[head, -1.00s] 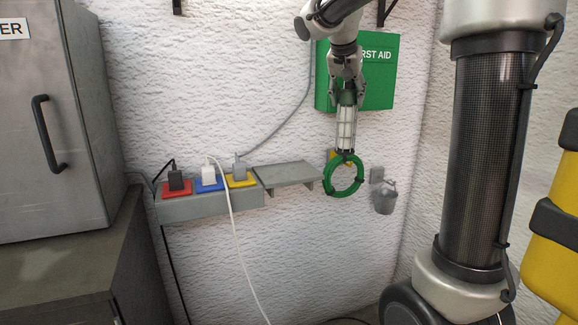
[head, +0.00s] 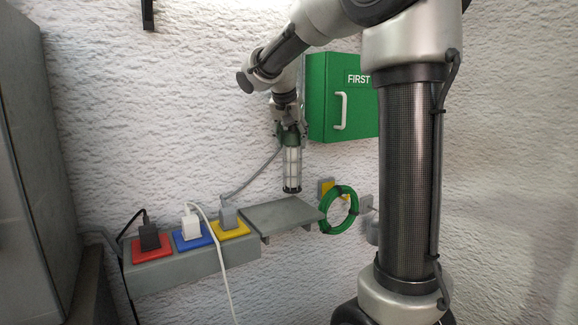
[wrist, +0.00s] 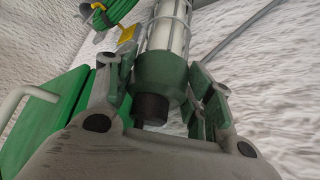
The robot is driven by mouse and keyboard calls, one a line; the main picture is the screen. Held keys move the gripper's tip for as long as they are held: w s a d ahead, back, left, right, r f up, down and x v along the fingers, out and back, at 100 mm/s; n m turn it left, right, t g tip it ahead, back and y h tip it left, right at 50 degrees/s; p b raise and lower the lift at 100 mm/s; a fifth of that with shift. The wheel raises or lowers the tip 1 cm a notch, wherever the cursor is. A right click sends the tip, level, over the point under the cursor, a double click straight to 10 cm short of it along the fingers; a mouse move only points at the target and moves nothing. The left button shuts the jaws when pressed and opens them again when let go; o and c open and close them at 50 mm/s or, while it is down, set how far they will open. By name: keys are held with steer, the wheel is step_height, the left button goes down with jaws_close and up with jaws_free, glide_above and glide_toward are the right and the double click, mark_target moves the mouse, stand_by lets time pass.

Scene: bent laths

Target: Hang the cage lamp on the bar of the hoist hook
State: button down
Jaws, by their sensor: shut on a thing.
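The cage lamp (head: 292,168) hangs upright from my gripper (head: 290,132), its clear caged tube pointing down and its green handle at the top. In the head view it hangs in front of the white wall, over the small grey shelf. In the wrist view, my gripper (wrist: 160,95) is shut with a finger on each side of the lamp's green handle (wrist: 160,72). The white tube and wire cage (wrist: 168,30) run away from the fingers there. I see no hoist hook or bar in either current view.
A green first aid box (head: 342,100) is on the wall close right of the lamp. A grey shelf (head: 280,215) is below. A green coil (head: 338,210) hangs right of it. Red, blue and yellow sockets with plugs sit on a grey ledge (head: 180,268) at left. A cabinet (head: 30,150) stands far left.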

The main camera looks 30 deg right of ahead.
mark_target(291, 147)
steer(key=shift+f, duration=2.6)
steer(key=c, duration=0.6)
jaws_free()
steer(key=shift+r, duration=0.25)
steer(key=v, duration=1.1)
steer(key=shift+s+a+r, duration=0.15)
steer(key=shift+s+r, duration=0.1)
steer(key=shift+s, duration=0.1)
